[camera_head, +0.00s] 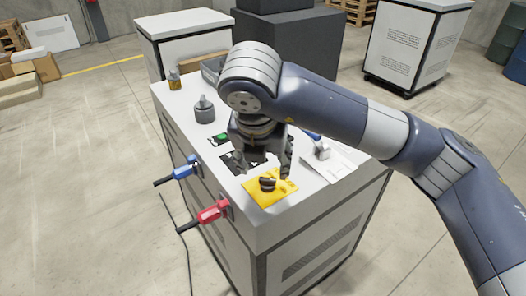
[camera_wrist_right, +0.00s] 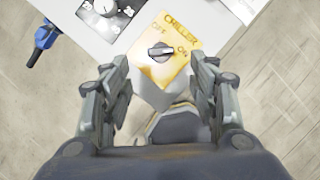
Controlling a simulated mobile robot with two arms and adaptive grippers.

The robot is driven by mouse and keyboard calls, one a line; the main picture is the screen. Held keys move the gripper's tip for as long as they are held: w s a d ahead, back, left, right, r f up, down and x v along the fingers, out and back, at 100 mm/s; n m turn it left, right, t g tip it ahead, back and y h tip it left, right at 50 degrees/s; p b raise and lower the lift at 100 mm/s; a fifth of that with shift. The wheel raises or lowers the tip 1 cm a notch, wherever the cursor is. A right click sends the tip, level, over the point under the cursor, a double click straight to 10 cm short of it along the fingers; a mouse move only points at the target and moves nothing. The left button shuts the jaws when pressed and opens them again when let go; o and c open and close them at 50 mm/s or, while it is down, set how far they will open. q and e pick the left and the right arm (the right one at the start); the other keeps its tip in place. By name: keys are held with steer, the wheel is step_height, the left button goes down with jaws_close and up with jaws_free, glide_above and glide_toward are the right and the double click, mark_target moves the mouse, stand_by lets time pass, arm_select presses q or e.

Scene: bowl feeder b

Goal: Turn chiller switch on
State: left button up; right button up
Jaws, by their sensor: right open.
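The chiller switch is a dark round knob (camera_head: 267,184) on a yellow plate (camera_head: 254,194), near the front corner of the white cabinet top. In the right wrist view the knob (camera_wrist_right: 161,52) has a light grip bar lying roughly level, in line with the "ON" mark on its right. "OFF" is printed above it, and "CHILLER" along the plate's (camera_wrist_right: 154,73) upper edge. I cannot tell which end of the bar is the pointer. My right gripper (camera_head: 265,168) is open and empty, pointing down above the plate, its fingers (camera_wrist_right: 162,82) apart. My left gripper is out of view.
A black panel (camera_wrist_right: 97,14) with another knob lies beside the plate. Blue (camera_head: 183,172) and red (camera_head: 213,212) connectors stick out from the cabinet's (camera_head: 280,228) side. A grey flask-like object (camera_head: 204,110), a small amber bottle (camera_head: 174,80) and papers (camera_head: 337,165) are on top.

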steer(key=shift+v, duration=1.95)
